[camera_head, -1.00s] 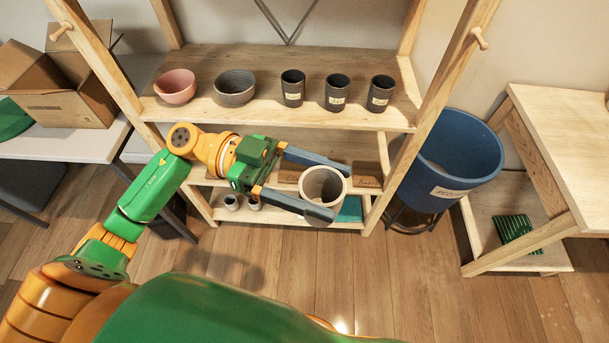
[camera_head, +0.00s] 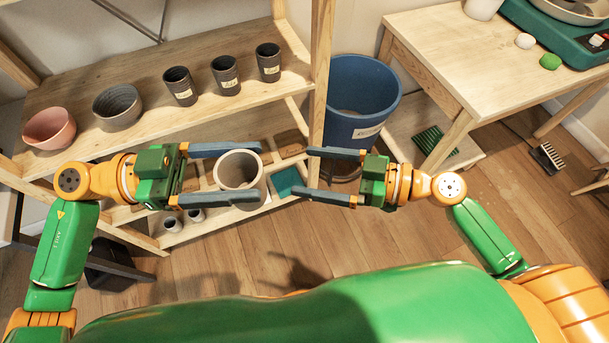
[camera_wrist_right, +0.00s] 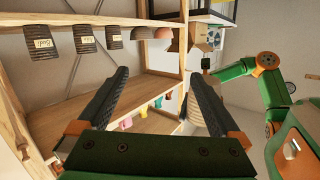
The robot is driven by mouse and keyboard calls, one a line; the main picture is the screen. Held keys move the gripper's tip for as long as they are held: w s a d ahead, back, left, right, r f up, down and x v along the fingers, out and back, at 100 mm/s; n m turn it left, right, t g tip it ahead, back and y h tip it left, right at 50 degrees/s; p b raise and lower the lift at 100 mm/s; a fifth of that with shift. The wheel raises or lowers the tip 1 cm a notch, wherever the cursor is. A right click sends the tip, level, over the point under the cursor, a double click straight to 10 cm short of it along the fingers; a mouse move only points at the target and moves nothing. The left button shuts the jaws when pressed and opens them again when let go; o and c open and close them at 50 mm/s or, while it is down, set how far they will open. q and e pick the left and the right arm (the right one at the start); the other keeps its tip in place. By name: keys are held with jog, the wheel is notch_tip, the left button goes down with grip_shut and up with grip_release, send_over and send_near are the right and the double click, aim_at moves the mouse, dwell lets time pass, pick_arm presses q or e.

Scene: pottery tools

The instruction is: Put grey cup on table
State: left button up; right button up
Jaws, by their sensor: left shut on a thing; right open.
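The grey cup (camera_head: 239,178) is a pale, thick-walled cup with its mouth facing up toward the head camera. My left gripper (camera_head: 254,171) is shut on it, one finger on the far side and one on the near side, holding it in the air in front of the shelf. My right gripper (camera_head: 305,172) is open and empty, right of the cup and pointing at it with a gap between. Its two fingers (camera_wrist_right: 160,74) also show apart in the right wrist view. The wooden table (camera_head: 437,52) stands at the upper right.
The wooden shelf (camera_head: 152,128) holds a pink bowl (camera_head: 49,130), a grey bowl (camera_head: 118,108) and dark cups (camera_head: 225,77). A blue bin (camera_head: 360,105) stands between shelf and table. A white vessel (camera_head: 484,8) and a teal device (camera_head: 565,40) occupy the table's back; its front is clear.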

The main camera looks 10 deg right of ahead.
aim_at(227, 180)
jog(key=s+a+r+n+g+y, duration=0.1)
jog(key=s+r, duration=0.1)
jog(key=s+a+r+n+g+y, duration=0.1)
jog(key=r, duration=0.2)
jog(key=s+r+n+g+y, duration=0.1)
jog(key=s+r+n, duration=0.1)
jog(key=shift+s+a+r, duration=0.15)
jog(key=shift+s+a, duration=0.15)
jog(key=shift+a, duration=0.1)
jog(key=x, duration=1.2)
jog(key=shift+c, duration=0.2)
jog(key=c, duration=1.4)
pick_arm(q)
jog(key=o, duration=1.5)
pick_arm(e)
jog(key=shift+c, duration=0.4)
